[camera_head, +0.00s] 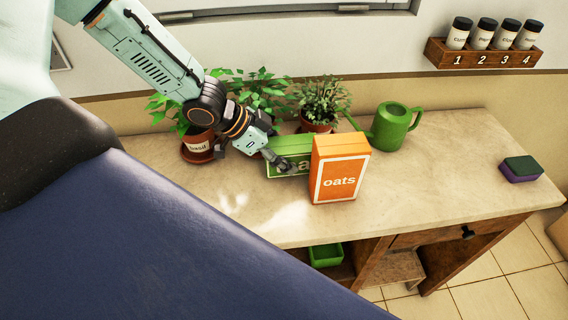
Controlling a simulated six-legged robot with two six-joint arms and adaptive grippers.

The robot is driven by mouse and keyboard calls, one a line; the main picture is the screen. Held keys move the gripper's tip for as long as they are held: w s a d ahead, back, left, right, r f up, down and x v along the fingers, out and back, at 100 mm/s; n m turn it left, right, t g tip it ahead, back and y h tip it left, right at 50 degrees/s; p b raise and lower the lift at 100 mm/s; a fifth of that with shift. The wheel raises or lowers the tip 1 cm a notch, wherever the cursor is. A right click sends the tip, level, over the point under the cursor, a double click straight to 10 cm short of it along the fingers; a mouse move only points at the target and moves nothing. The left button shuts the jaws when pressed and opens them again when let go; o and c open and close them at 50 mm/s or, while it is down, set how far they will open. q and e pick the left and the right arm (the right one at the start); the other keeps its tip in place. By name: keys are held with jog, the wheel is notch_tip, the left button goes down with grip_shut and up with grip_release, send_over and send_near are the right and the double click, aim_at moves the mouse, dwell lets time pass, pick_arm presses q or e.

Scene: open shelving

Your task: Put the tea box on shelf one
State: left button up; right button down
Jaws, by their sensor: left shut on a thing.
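A green box (290,144), its white label partly showing the letters "ea", is behind and left of the orange oats box (340,167) on the counter. My left gripper (284,164) reaches in from the upper left and is shut on the green box, covering part of its label. I cannot tell whether the green box touches the counter. The oats box stands upright and hides the green box's right end. My right gripper is not in view.
Potted plants (318,102) and a green watering can (392,127) stand behind the boxes. A sponge (520,169) lies at the right of the counter (450,170). A wall rack (480,58) holds numbered jars. Below are open shelves (395,267) with a green tray (325,256).

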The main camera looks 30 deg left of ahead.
pick_arm(q)
jog(key=shift+f+b, duration=0.35)
jog(key=shift+f, duration=0.45)
jog(key=shift+w+f, duration=0.2)
jog(key=shift+w, duration=0.15)
jog(key=shift+s+r, duration=0.1)
jog(key=shift+s, duration=0.2)
jog(key=o, duration=0.8)
jog(key=shift+o, duration=0.8)
jog(key=shift+w+f, duration=0.25)
